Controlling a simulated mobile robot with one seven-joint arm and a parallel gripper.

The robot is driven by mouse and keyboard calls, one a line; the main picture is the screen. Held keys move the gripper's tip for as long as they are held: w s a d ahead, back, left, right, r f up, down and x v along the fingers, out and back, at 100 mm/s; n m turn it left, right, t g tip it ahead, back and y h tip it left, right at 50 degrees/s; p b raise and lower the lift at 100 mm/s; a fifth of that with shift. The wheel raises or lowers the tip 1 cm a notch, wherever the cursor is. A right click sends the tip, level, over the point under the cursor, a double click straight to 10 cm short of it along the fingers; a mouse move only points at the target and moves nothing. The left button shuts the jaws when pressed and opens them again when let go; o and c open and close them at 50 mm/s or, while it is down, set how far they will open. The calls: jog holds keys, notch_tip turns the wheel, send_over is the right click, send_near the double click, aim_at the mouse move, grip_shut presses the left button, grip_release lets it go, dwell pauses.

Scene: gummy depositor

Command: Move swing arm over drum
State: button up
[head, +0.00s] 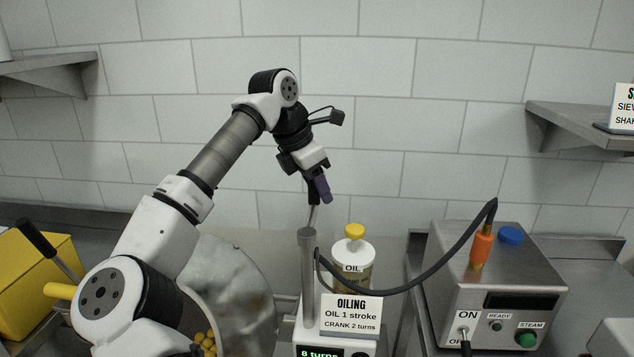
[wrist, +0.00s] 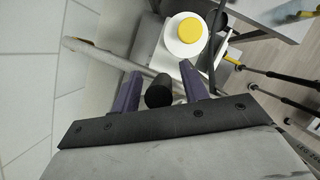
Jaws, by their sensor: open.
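The swing arm (head: 312,217) is a slim metal rod with a dark grip, rising behind the top of a grey upright post (head: 307,270). In the wrist view its pale tube (wrist: 105,57) runs in from the upper left, and the round black knob (wrist: 158,96) sits between my fingers. My gripper (head: 320,188) has purple fingers and is open around the knob; it also shows in the wrist view (wrist: 158,86). Gaps show beside the knob, and I cannot tell if either finger touches it. The metal drum (head: 240,290) is left of the post, partly hidden by my arm, with yellow pieces inside.
A yellow-capped oil bottle (head: 353,263) stands right of the post, behind an oiling sign (head: 350,315). A black hose (head: 430,275) loops from the steam box (head: 500,290) towards the post. A yellow box (head: 35,270) is at the left. Shelves jut from the wall.

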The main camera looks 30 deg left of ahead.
jog(key=shift+f, duration=0.1)
grip_shut()
dwell(0.3)
